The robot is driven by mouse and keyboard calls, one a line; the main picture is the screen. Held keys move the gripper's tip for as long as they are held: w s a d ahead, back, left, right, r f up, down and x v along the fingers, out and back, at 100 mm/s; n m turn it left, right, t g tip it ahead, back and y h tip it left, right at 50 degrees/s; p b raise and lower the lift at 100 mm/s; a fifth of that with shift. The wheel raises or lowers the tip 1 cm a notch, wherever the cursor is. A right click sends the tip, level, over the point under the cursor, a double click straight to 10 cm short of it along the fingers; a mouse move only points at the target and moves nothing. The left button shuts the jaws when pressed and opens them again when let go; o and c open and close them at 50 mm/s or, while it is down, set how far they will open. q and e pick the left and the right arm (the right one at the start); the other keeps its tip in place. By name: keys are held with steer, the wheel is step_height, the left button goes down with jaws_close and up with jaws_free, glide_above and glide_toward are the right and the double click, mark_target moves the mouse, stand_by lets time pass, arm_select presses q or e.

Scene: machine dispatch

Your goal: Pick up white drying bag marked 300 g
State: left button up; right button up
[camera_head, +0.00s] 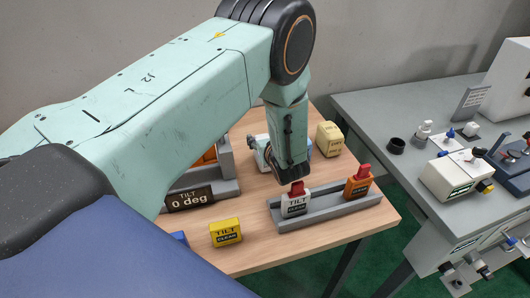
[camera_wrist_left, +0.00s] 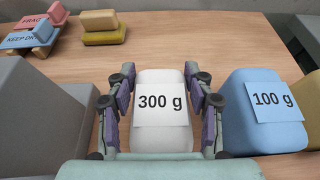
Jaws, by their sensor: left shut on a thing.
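The white drying bag (camera_wrist_left: 162,105) marked 300 g stands upright in the middle of the left wrist view. My left gripper (camera_wrist_left: 160,84) is shut on it, with one finger along each side. In the head view my left gripper (camera_head: 291,172) points down over the wooden table, and I cannot make out the white bag there. A blue bag (camera_wrist_left: 264,110) marked 100 g stands close on the right in the wrist view. My right gripper is not in view.
A cream block (camera_head: 329,139) is behind. A grey bench (camera_head: 430,100) stands right.

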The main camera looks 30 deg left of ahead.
arm_select(q)
steer(key=c, duration=0.5)
steer(key=shift+r, duration=0.1)
